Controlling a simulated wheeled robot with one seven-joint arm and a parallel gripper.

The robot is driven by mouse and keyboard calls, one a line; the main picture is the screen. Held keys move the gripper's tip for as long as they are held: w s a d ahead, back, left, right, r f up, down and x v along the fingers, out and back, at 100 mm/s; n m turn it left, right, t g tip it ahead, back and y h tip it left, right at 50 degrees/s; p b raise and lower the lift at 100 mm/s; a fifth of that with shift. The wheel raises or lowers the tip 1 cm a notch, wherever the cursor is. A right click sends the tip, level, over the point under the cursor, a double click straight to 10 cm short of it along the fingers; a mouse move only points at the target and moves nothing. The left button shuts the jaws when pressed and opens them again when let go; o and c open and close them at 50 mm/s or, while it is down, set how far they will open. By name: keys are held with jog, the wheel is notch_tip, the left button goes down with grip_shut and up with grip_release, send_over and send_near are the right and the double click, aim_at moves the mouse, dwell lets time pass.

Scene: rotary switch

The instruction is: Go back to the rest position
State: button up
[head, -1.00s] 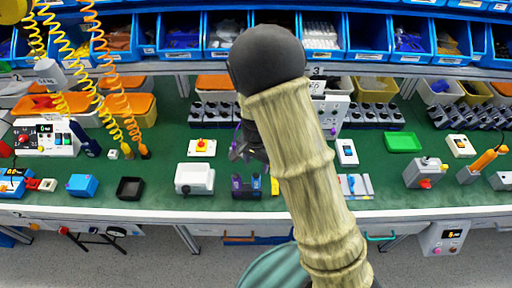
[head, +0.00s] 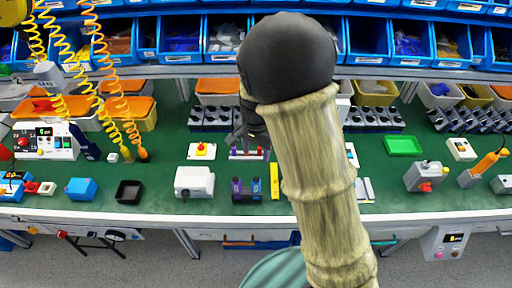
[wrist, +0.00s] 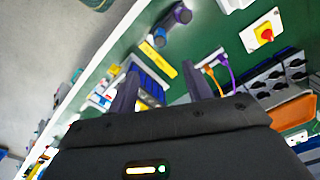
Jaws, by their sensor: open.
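My gripper (wrist: 160,78) is open in the wrist view, its two dark fingers apart with nothing held between them. In the head view my gripper (head: 250,135) is partly hidden behind my arm and hangs above the green worktop (head: 150,168). A yellow switch with a red knob (head: 202,150) stands left of it on a white base; the wrist view also shows this switch (wrist: 265,35) at top right. A grey box with a red knob (head: 425,178) stands at the right.
Blue bins (head: 180,38) line the shelf behind. Coiled yellow and orange cables (head: 110,90) hang at left. A white box (head: 194,181), a black box (head: 129,191) and a blue box (head: 81,188) stand near the front edge. A green tray (head: 403,145) lies right of my arm.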

jog(key=s+d+r+n+t, duration=0.1)
jog(key=s+d+r+n, duration=0.1)
jog(key=s+d, duration=0.4)
jog(key=s+d+r+n+t, duration=0.1)
jog(key=s+d+r+n, duration=0.2)
jog(key=s+d, duration=0.3)
jog(key=shift+s+d+n+t, duration=0.25)
jog(key=shift+d+n+t, duration=0.05)
jog(key=shift+d+n, duration=0.45)
